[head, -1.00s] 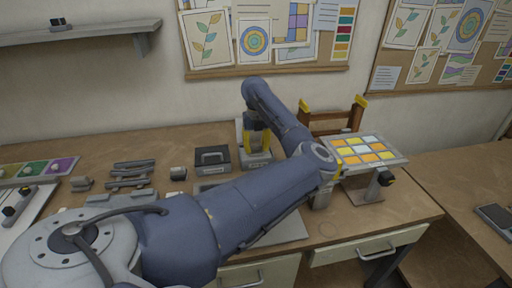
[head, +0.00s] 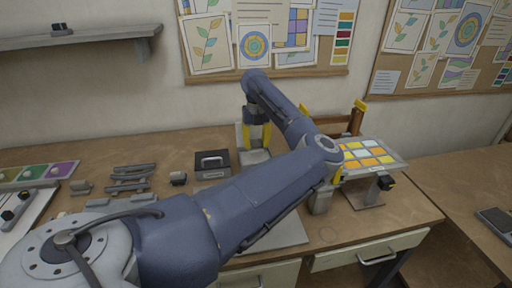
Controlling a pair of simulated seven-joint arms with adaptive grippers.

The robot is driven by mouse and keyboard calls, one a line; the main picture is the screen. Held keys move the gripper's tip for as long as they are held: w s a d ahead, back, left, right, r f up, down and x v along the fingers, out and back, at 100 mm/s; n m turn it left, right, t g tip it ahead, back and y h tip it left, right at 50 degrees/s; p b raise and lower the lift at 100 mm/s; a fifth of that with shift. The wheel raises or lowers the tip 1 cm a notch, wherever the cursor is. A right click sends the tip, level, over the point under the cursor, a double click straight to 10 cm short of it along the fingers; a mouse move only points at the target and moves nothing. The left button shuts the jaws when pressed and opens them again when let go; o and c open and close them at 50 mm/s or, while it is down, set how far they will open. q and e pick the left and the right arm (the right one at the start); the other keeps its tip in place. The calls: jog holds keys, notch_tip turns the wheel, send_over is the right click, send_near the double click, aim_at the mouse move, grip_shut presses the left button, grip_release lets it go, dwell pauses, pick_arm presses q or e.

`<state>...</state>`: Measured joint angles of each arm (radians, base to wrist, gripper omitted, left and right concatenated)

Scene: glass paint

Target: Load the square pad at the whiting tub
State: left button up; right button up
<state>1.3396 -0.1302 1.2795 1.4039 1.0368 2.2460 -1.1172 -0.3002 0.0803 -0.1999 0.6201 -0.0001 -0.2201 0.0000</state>
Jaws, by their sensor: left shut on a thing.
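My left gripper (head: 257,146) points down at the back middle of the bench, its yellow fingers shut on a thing. That is most likely the square pad, but it is too small and hidden to make out. Directly below the fingers is a low grey tray-like holder (head: 255,157), which seems to be the whiting tub. A small gap seems to show between the fingertips and it. My right gripper is not in view.
A dark handled box (head: 212,164) stands left of the grey holder. Several grey tools (head: 128,177) lie further left. A panel of yellow, orange and white squares (head: 366,153) sits on a stand at right, before a wooden rack (head: 357,118). My left arm covers the bench's middle front.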

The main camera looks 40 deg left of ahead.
pick_arm(q)
jog(key=shift+r, duration=1.45)
